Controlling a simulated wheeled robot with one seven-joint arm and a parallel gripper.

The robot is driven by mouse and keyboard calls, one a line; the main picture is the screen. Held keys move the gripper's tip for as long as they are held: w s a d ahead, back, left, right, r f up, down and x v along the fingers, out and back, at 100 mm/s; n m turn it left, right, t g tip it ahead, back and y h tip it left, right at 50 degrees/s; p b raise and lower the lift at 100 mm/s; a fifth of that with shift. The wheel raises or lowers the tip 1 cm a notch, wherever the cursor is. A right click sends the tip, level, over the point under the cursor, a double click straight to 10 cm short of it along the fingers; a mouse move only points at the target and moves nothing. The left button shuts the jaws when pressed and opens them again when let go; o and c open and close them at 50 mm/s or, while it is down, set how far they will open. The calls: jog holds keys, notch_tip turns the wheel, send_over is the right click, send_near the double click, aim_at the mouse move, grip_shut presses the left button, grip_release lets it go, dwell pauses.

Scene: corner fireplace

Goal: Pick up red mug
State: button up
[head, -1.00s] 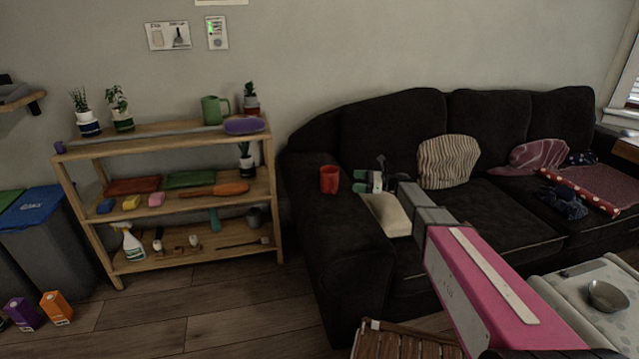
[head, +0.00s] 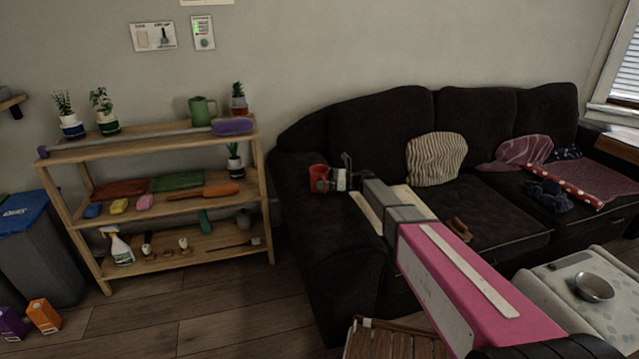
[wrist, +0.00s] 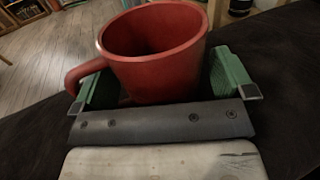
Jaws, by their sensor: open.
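The red mug (head: 318,177) stands upright on the left arm of the dark sofa. It fills the upper middle of the wrist view (wrist: 150,50), with its handle on the left. My gripper (head: 325,178) is open at the mug, coming from the right in the head view. In the wrist view the green finger pads (wrist: 165,82) lie on either side of the mug's lower body, and the handle overlaps the left finger. I cannot tell whether the pads touch the mug. The mug's bottom is hidden behind my gripper.
The dark sofa (head: 330,255) holds a striped cushion (head: 436,160) and other cloths. A wooden shelf (head: 150,215) with plants and cleaning things stands to the left. A slatted wooden piece (head: 390,340) and a patterned table with a metal bowl (head: 594,287) are in front.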

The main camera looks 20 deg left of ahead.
jog(key=shift+a, duration=0.5)
jog(key=c, duration=1.1)
jog(key=shift+o, duration=0.2)
jog(key=shift+r, duration=0.1)
